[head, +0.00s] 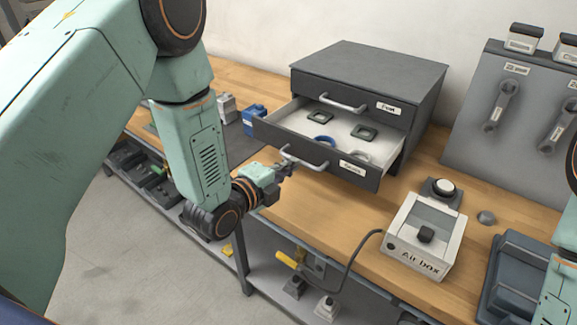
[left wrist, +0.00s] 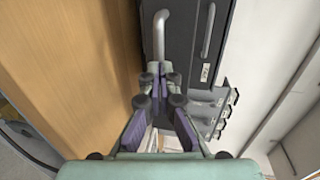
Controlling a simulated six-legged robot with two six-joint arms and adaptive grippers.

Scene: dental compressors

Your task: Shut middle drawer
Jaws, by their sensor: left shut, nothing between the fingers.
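The dark grey drawer cabinet (head: 375,65) stands on the wooden bench. The drawer below its closed top drawer (head: 345,95) is pulled out, showing a white inside with several small rings and pads. This open drawer (head: 335,165) has a light bar handle (head: 304,158) and a label. My left gripper (head: 287,168) is shut and empty, in front of the drawer front by the left end of the handle. In the left wrist view its fingertips (left wrist: 160,72) are close to the handle (left wrist: 160,35); I cannot tell if they touch. My right gripper is out of view.
A white air box (head: 425,235) and a round-button unit (head: 443,190) sit right of the drawer. Blue and grey items (head: 253,120) stand left of the cabinet. A grey tool panel (head: 515,110) stands at the right. The bench before the drawer is clear.

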